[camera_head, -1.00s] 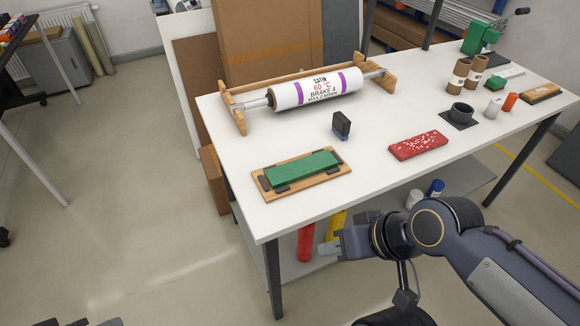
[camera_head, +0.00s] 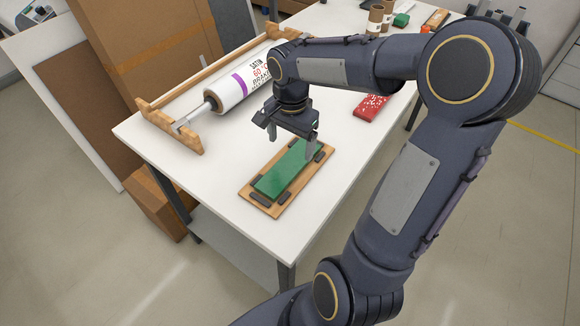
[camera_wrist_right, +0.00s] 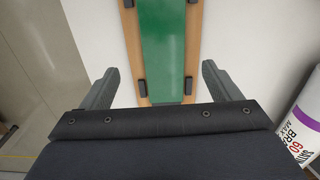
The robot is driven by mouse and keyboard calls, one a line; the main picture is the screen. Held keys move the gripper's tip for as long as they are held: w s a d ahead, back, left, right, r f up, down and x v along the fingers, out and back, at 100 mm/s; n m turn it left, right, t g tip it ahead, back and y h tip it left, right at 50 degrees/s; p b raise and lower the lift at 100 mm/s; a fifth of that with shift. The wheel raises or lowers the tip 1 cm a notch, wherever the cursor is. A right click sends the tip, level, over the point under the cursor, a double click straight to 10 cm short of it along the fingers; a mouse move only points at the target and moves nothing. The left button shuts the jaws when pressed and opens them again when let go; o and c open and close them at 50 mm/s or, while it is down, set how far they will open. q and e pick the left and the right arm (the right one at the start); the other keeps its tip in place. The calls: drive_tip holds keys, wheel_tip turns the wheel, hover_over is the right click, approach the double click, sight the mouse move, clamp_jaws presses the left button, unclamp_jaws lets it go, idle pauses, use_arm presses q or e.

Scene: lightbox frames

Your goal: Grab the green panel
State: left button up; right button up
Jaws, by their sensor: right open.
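The green panel (camera_head: 284,172) lies flat on a wooden board (camera_head: 262,207) with dark corner blocks, near the table's front edge. In the right wrist view the panel (camera_wrist_right: 163,50) runs up the middle, on its board (camera_wrist_right: 134,50). My right gripper (camera_head: 292,146) is above the far end of the panel, pointing down. In the right wrist view its open fingers (camera_wrist_right: 160,88) stand wide on either side of the board, with nothing between them held. I cannot tell the exact height above the panel. My left gripper is not in view.
The white table (camera_head: 330,215) has free room in front of and beside the board. A labelled roller (camera_head: 235,88) on a wooden stand lies behind it. Cardboard boxes (camera_head: 150,195) stand left of the table.

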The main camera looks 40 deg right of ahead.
sight(289, 164)
drive_tip(key=f, duration=0.8)
drive_tip(key=shift+w+d, duration=0.1)
drive_tip(key=shift+w, duration=0.2)
drive_tip(key=shift+c, duration=0.2)
drive_tip(key=shift+r, duration=0.1)
drive_tip(key=c, duration=1.2)
drive_tip(key=shift+c, duration=0.2)
